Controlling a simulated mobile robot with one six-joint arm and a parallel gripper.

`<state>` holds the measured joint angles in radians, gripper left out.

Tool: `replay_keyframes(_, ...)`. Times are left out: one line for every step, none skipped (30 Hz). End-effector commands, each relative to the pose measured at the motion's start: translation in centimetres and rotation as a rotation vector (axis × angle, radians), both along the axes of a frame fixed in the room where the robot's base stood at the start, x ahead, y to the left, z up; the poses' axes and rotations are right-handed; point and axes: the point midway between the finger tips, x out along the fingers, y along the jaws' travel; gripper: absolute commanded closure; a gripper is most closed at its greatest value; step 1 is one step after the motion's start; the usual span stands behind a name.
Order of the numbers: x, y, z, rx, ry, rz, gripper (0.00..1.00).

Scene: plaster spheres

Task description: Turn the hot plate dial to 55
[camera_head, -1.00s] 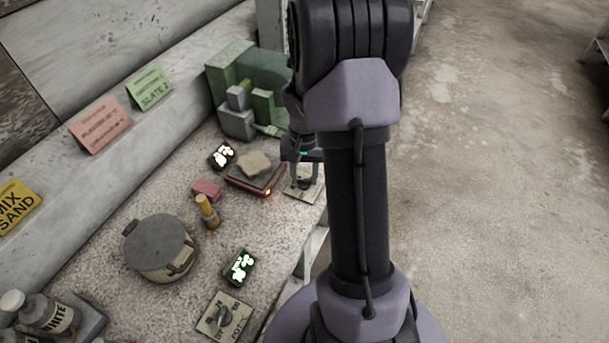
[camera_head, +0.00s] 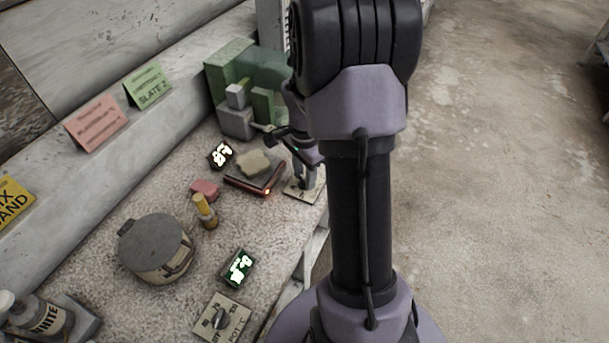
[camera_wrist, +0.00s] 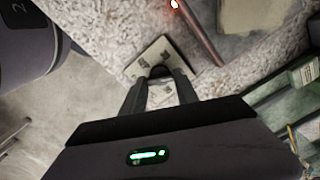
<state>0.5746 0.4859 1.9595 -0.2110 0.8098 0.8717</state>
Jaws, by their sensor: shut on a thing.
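The hot plate (camera_head: 240,184) is a low reddish box with a dark top and a lit orange spot at its front corner; it also shows in the wrist view (camera_wrist: 203,36). A pale dial plate (camera_head: 293,193) lies just right of it near the bench edge; the wrist view shows its printed corner (camera_wrist: 151,55). My gripper (camera_head: 302,183) is down over this plate. In the wrist view, my gripper (camera_wrist: 160,78) is shut on the dark dial knob (camera_wrist: 159,71) between its fingertips. The knob's pointer and most scale marks are hidden or too small to read.
A small lit display (camera_head: 221,155) stands left of the hot plate; its digits are washed out. A second dial plate marked POT (camera_head: 237,312), a green display (camera_head: 238,268), a lidded pot (camera_head: 157,252) and green blocks (camera_head: 229,62) stand on the bench.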

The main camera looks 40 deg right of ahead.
Motion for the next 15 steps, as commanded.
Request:
replay_keyframes(0.05, -0.04, -0.03, -0.001, -0.002, -0.021, 1.00)
replay_keyframes(0.05, -0.04, -0.02, -0.001, -0.002, -0.034, 1.00)
replay_keyframes(0.05, -0.04, -0.02, -0.001, -0.001, -0.051, 1.00)
replay_keyframes(0.05, -0.04, -0.01, -0.001, -0.001, -0.062, 1.00)
replay_keyframes(0.05, -0.04, -0.01, -0.001, -0.001, -0.073, 1.00)
replay_keyframes(0.04, -0.03, -0.01, -0.001, -0.001, -0.086, 1.00)
replay_keyframes(0.04, -0.03, 0.00, -0.001, -0.001, -0.093, 1.00)
replay_keyframes(0.04, -0.03, 0.00, -0.001, -0.001, -0.100, 1.00)
replay_keyframes(0.04, -0.03, 0.01, -0.001, -0.001, -0.109, 1.00)
replay_keyframes(0.04, -0.03, 0.01, -0.001, -0.001, -0.114, 1.00)
replay_keyframes(0.03, -0.03, 0.01, -0.001, -0.001, -0.119, 1.00)
replay_keyframes(0.03, -0.03, 0.02, -0.001, -0.001, -0.123, 1.00)
replay_keyframes(0.03, -0.03, 0.02, -0.001, -0.001, -0.126, 1.00)
replay_keyframes(0.03, -0.03, 0.03, -0.001, -0.001, -0.128, 1.00)
replay_keyframes(0.03, -0.03, 0.03, -0.001, -0.001, -0.130, 1.00)
